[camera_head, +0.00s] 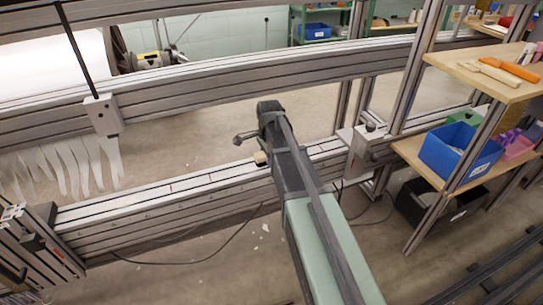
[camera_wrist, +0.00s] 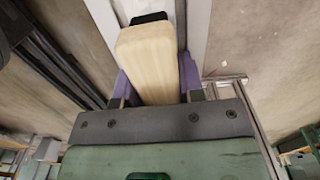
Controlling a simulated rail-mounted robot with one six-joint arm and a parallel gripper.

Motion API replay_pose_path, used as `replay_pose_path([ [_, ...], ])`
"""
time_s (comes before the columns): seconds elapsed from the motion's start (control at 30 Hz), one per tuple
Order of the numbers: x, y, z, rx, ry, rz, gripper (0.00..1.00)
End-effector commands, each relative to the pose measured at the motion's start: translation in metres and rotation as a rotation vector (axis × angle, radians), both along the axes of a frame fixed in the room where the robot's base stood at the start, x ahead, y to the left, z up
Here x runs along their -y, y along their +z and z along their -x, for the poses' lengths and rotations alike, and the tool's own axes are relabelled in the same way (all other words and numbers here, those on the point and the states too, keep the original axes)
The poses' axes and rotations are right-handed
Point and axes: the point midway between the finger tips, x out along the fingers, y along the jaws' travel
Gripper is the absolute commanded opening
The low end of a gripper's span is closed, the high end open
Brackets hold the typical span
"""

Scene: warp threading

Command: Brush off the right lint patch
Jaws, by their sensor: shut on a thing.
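My gripper (camera_wrist: 157,78) is shut on a pale wooden brush (camera_wrist: 148,55), one purple finger on each side of it. The brush's dark bristle end shows at the top of the wrist view, over a pale strip of the rail. In the head view a small pale end of the brush (camera_head: 260,157) shows left of my arm, close to the top of the lower rail (camera_head: 135,200). I cannot tell whether the bristles touch the rail. I cannot make out the right lint patch in either view; my arm and the brush hide part of the rail.
White strips (camera_head: 70,165) hang at the left above the lower rail. An upper beam (camera_head: 220,80) crosses behind my arm. At the right is a wooden shelf (camera_head: 485,80) with tools, and a blue bin (camera_head: 460,155) below it. A black cable lies on the floor.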

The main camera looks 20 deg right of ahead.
Motion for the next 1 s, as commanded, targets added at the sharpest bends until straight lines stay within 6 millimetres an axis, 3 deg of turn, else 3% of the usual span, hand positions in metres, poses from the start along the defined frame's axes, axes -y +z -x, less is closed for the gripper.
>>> replay_pose_path([
  [0.17, -0.021, -0.002, 0.000, 0.000, 0.002, -0.001, 0.17],
  [0.2, -0.024, -0.003, 0.000, 0.000, 0.002, -0.001, 0.13],
  [0.47, -0.032, -0.002, -0.001, 0.000, 0.002, -0.002, 0.14],
  [0.77, -0.061, 0.000, -0.001, 0.000, 0.002, -0.001, 0.14],
  [1.0, -0.067, -0.001, -0.001, 0.000, 0.001, -0.001, 0.14],
])
